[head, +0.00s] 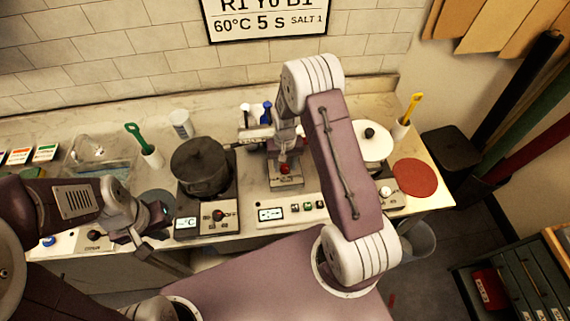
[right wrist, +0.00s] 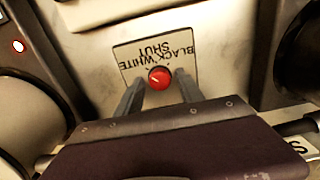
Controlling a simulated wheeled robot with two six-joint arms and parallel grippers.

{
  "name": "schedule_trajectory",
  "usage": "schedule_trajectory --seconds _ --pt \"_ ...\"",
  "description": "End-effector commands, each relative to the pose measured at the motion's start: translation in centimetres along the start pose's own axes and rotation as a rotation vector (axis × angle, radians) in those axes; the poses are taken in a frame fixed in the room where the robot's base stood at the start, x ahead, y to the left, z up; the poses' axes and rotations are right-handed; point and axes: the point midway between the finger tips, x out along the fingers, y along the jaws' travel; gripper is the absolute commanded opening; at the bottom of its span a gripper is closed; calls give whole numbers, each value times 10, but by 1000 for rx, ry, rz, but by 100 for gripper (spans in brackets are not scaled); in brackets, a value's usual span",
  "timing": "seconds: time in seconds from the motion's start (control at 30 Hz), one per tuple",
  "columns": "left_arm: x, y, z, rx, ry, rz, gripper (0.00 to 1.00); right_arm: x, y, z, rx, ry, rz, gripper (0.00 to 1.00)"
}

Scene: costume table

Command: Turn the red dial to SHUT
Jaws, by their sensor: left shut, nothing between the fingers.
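The red dial (right wrist: 160,77) sits on a pale plate (right wrist: 128,56) lettered BLACK, WHITE and SHUT, which appears upside down in the right wrist view. Which word the dial points to is too small to tell. In the head view the dial (head: 284,169) shows at the back middle of the counter, below my right gripper (head: 284,155). In the right wrist view my right gripper (right wrist: 159,76) is open, one finger on each side of the dial, with gaps visible between. My left gripper (head: 153,229) is shut and empty at the counter's front left.
A dark pot (head: 201,166) stands on a hotplate left of the dial. A white lidded pot (head: 373,143) and a red round mat (head: 415,177) are to the right. A panel with small buttons (head: 293,209) lies in front. Cups with green and yellow tools stand nearby.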

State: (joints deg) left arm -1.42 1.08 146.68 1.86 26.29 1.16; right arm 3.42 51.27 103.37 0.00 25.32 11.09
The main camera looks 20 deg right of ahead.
Motion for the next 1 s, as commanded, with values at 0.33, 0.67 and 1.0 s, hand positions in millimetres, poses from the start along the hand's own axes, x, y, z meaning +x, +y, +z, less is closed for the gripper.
schedule_trajectory --seconds 0.33,0.67,1.0 --pt "0 0 0 0 0 0 0 0 0 0 4 0 0 0" --pt "4 0 0 0 0 0 0 0 0 0 137 0 0 0" --pt "9 0 1 0 0 0 0 0 0 0 423 0 0 0"
